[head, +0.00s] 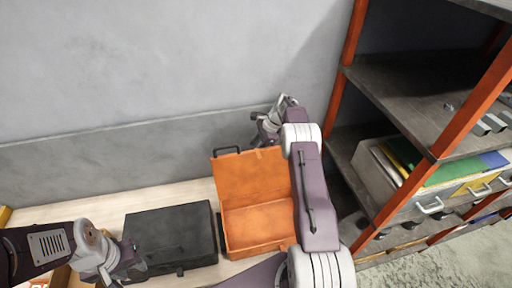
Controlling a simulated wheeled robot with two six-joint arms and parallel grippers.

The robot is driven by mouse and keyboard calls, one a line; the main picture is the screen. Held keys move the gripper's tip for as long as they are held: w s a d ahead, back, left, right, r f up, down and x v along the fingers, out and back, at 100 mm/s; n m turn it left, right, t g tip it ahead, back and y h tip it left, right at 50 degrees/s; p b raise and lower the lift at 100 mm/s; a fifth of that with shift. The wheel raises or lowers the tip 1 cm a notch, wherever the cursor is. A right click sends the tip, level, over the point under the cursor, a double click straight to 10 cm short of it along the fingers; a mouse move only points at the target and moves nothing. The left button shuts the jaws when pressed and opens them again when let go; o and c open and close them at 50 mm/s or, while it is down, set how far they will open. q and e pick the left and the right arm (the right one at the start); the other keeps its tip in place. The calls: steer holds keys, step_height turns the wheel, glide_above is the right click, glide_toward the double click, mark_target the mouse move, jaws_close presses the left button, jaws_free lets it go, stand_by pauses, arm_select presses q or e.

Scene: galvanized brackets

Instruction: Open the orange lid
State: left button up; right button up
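An orange toolbox (260,227) sits on the pale bench with its inside showing. Its orange lid (252,174) stands up at the back, tilted toward the wall, with a dark handle on its top edge. My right gripper (268,127) is above and behind the lid's top right edge. I cannot tell whether it touches the lid, nor whether its fingers are open. My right arm covers the box's right side. My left gripper (130,262) is low at the left, beside the black case; its finger gap is unclear.
A closed black case (172,238) lies just left of the orange box. A shelf rack (345,75) with orange posts stands at the right, holding a grey bin (385,178) of folders. The grey wall is close behind. Bare bench (70,210) shows at the left.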

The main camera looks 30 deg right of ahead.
steer(key=shift+s, duration=0.1)
steer(key=shift+d+r, duration=0.1)
steer(key=shift+r, duration=0.05)
steer(key=b+v, duration=0.3)
steer(key=v, duration=0.5)
steer(key=shift+r, duration=0.3)
steer(key=shift+s, duration=0.1)
